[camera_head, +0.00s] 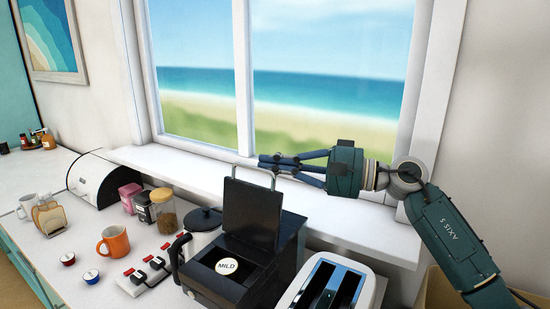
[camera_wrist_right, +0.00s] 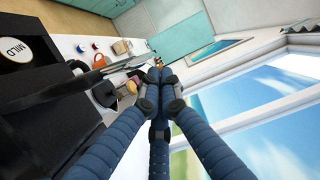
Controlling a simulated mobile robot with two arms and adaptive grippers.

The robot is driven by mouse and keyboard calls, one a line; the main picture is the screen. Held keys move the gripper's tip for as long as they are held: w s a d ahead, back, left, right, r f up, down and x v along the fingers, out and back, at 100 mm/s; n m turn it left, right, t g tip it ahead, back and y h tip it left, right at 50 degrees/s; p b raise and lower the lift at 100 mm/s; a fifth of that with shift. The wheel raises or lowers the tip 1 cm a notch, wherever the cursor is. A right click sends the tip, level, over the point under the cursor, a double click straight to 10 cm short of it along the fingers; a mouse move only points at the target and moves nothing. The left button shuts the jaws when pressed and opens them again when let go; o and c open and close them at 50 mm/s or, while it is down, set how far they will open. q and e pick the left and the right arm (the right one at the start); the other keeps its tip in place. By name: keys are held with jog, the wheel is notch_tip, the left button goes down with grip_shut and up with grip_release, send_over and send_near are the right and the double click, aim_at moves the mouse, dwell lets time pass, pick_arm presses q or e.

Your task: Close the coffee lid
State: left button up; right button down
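The black coffee machine (camera_head: 262,262) stands on the counter with its lid (camera_head: 251,213) raised upright. A thin metal handle (camera_head: 250,163) runs along the lid's top. A round pod marked MILD (camera_head: 230,266) sits in the open top; it also shows in the right wrist view (camera_wrist_right: 15,50). My right gripper (camera_head: 268,162) reaches in from the right, fingers level with the handle. In the wrist view its fingers meet at the tips (camera_wrist_right: 157,77) beside the lid (camera_wrist_right: 70,85), with nothing seen between them. I cannot tell if they touch the handle. My left gripper is out of view.
A toaster (camera_head: 326,285) stands close to the right of the machine, a kettle (camera_head: 202,230) to its left. The window sill (camera_head: 190,167) runs behind. An orange mug (camera_head: 114,243), a power strip (camera_head: 146,274), loose pods (camera_head: 68,259) and jars (camera_head: 163,209) stand farther left.

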jog(key=s+a+n+h+b, duration=0.2)
jog(key=s+a+n+b, duration=0.6)
jog(key=s+b, duration=0.4)
jog(key=shift+s+f+b, duration=0.2)
jog(key=shift+f+b, duration=0.05)
jog(key=shift+b, duration=1.65)
